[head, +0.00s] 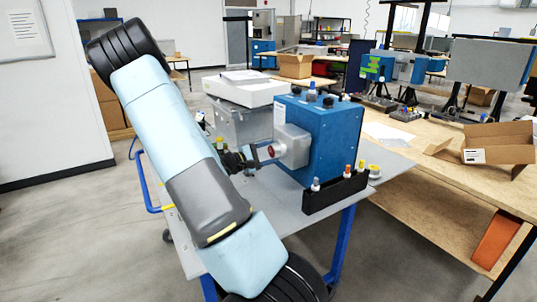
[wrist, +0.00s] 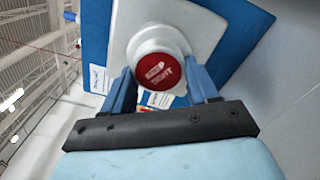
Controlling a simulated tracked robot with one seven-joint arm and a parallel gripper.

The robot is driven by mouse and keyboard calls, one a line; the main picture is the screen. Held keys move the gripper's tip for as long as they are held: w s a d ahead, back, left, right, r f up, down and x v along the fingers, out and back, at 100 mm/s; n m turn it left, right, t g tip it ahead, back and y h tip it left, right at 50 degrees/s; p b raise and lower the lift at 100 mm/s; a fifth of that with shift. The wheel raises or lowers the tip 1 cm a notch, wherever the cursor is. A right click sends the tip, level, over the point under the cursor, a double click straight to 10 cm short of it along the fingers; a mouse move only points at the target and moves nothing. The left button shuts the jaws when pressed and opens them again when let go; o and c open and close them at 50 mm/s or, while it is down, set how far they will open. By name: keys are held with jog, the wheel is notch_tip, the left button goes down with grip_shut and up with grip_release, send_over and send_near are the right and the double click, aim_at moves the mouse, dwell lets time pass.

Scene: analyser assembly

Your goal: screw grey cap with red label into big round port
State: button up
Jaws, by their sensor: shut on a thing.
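A grey cap with a round red label (wrist: 158,72) is between the two fingers of my gripper (wrist: 162,88). The cap is in line with the big round port on the pale grey housing (head: 293,146), which is on the left face of the blue analyser box (head: 340,140). The cap hides the port opening, so I cannot tell how far it is seated or whether threads are engaged.
A black rack (head: 335,191) with several small capped pieces stands in front of the box. A yellow-and-white round piece (head: 375,171) lies to its right. A white device (head: 246,88) is behind.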

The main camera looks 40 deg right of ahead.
jog(key=shift+s+f, duration=0.15)
jog(key=shift+s, duration=0.05)
jog(key=shift+c, duration=1.4)
jog(key=shift+m, duration=1.1)
grip_shut()
jog(key=m, duration=0.4)
jog(key=shift+s, duration=0.15)
jog(key=m, duration=0.5)
jog(key=shift+a, duration=0.1)
jog(key=m, duration=0.6)
jog(key=shift+s+r+g, duration=0.1)
jog(key=shift+r+g, duration=0.15)
jog(key=shift+g, duration=0.05)
jog(key=m, duration=0.7)
jog(key=shift+r, duration=0.2)
jog(key=o, duration=1.5)
grip_release()
jog(key=shift+c, duration=0.2)
